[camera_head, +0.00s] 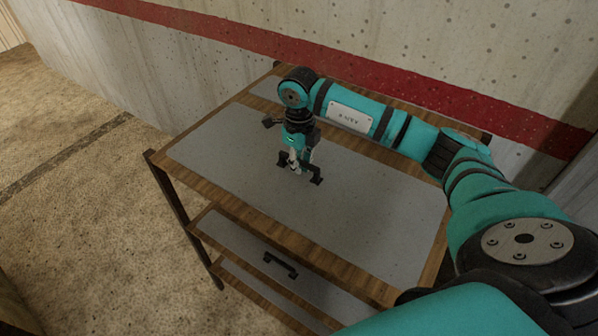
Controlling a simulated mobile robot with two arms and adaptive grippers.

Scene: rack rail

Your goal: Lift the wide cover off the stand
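The wide cover (222,141) is a large flat grey panel on the wood-edged top of the stand (327,259). It lies flat in its frame, with no visible gap under it. A black bar handle (317,178) stands near its middle. My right gripper (298,167) points down at this handle, with its fingers at the bar. The fingers are small and overlap the handle, so I cannot tell whether they grip it. Part of the cover's right side is hidden behind my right arm. My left gripper is not in view.
A lower tier of the stand has another grey panel (237,238) with a black handle (281,264). A concrete wall (180,60) with a red stripe stands close behind the stand. The floor (70,210) to the left is clear.

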